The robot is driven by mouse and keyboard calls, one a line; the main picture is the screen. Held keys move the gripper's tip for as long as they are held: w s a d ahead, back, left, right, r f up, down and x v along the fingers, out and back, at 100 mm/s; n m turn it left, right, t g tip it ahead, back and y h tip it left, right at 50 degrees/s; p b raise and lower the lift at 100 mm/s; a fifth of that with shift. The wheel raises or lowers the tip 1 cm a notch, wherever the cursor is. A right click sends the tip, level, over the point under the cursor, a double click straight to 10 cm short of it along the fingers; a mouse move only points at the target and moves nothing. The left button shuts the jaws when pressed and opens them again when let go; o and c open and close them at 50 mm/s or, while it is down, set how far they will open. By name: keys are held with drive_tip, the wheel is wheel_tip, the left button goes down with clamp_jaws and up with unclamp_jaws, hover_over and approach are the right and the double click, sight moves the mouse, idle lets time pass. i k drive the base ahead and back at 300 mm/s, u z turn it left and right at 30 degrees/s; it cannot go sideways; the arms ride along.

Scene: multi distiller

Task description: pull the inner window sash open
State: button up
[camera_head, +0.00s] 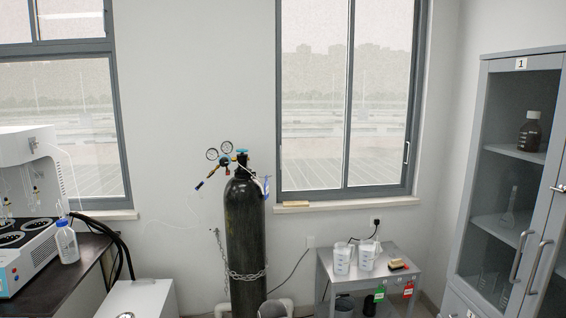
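A tall grey-framed window (350,100) is in the back wall, right of centre. A vertical bar divides it into a left pane (313,100) and a right sash (380,110). A small light handle (406,152) sits low on the right edge of the right sash. No open gap shows between the panes, and the window looks closed. I cannot tell for sure which sash is the inner one. The window's top is cut off by the picture edge. My gripper is not in view.
A black gas cylinder (244,235), chained, stands left below the window. A metal side table (345,275) with beakers (341,258) stands below it. A grey glass-door cabinet (500,180) is at right. A dark bench (70,265) with a distiller (30,220) is at left.

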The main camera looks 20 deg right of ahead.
sight(315, 39)
drive_tip(key=u, duration=4.2)
drive_tip(key=i, duration=0.1)
drive_tip(key=z, duration=2.5)
drive_tip(key=i, duration=1.55)
drive_tip(key=z, duration=5.85)
drive_tip(key=i, duration=0.1)
drive_tip(key=u, duration=3.35)
drive_tip(key=i, duration=1.1)
drive_tip(key=z, duration=0.1)
